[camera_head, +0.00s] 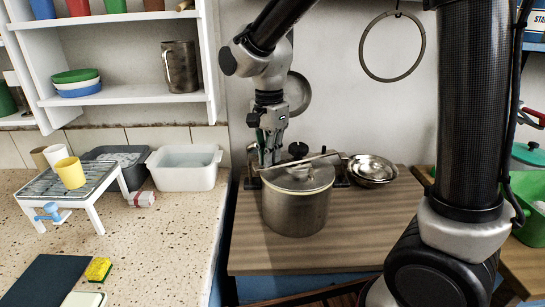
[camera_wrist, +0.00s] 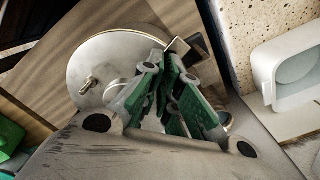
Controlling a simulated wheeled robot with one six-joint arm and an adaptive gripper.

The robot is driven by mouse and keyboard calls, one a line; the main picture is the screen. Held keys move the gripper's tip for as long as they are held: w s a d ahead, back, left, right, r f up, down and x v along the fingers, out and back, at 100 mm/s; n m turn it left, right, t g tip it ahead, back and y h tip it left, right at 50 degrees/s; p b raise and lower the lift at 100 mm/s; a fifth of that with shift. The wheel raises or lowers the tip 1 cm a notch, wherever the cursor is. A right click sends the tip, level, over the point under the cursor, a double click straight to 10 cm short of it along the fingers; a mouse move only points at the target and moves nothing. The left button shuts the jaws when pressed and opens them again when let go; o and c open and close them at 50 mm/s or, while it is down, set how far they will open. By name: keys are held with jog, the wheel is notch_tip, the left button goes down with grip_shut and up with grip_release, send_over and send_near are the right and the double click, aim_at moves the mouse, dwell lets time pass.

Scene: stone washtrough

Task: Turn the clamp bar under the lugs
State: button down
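A steel pot (camera_head: 296,207) stands on the wooden counter with its lid (camera_head: 298,178) on. The thin clamp bar (camera_head: 318,158) lies across the top of the lid, running from the left rim to the right and past it. My gripper (camera_head: 268,163) points down at the bar's left end, at the pot's rim. In the wrist view the lid (camera_wrist: 110,60) lies beyond my green-padded fingers (camera_wrist: 172,65), whose tips are close together beside a bar end (camera_wrist: 180,46). The fingers hide part of the bar, and whether they grip it is unclear. I cannot tell the lugs clearly.
Metal bowls (camera_head: 371,170) stand right behind the pot. A white basin (camera_head: 187,167) and a small rack (camera_head: 78,187) with cups are on the speckled counter to the left. A wall shelf (camera_head: 120,95) is at upper left. The wooden counter (camera_head: 365,240) right of the pot is clear.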

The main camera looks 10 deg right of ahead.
jog(key=shift+w+m, duration=0.3)
jog(key=shift+m, duration=0.1)
jog(key=c, duration=1.5)
grip_release()
jog(key=shift+c, duration=0.2)
notch_tip(320, 180, up, 8)
